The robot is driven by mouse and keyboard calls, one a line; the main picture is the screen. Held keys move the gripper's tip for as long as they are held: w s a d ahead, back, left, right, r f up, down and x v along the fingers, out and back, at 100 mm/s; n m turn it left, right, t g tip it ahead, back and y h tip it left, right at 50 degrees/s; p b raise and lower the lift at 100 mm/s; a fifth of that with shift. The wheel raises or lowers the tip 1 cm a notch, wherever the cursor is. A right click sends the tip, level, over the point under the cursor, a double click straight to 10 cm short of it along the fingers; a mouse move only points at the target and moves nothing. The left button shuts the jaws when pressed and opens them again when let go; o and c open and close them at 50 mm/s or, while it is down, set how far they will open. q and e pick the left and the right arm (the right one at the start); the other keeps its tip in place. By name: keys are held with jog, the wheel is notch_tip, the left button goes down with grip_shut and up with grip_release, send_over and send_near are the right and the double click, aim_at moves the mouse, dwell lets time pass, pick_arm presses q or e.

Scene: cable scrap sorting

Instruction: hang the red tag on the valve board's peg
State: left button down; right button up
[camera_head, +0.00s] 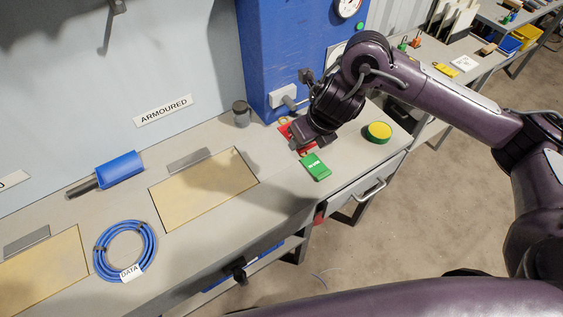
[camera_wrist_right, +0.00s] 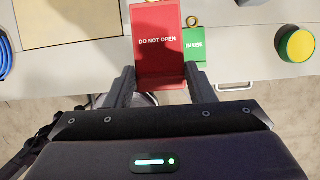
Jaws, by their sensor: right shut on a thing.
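The red tag (camera_wrist_right: 160,42), lettered DO NOT OPEN, is between the fingers of my right gripper (camera_wrist_right: 160,84), which is shut on its sides near the lower end. In the head view the red tag (camera_head: 285,129) shows only in part beside my right gripper (camera_head: 303,141), low over the bench; the gripper hides the rest. My left gripper is not in view.
A green IN USE tag (camera_head: 315,167) lies close beside the gripper. A yellow-topped green round thing (camera_head: 379,132) stands to the right, a dark jar (camera_head: 241,113) to the left. A blue cabinet (camera_head: 275,45) rises behind. A blue cable coil (camera_head: 125,250) lies at the left.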

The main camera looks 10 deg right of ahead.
dwell(0.3)
jog(key=b, duration=0.7)
send_over(298, 185)
jog(key=s, duration=0.1)
jog(key=f, duration=1.4)
jog(key=shift+s+d+f, duration=0.1)
jog(key=shift+d+f, duration=0.15)
jog(key=shift+f+b, duration=0.35)
jog(key=shift+f, duration=2.15)
jog(key=shift+f, duration=0.1)
jog(key=o, duration=0.9)
jog(key=shift+o, duration=0.2)
jog(key=shift+f, duration=0.1)
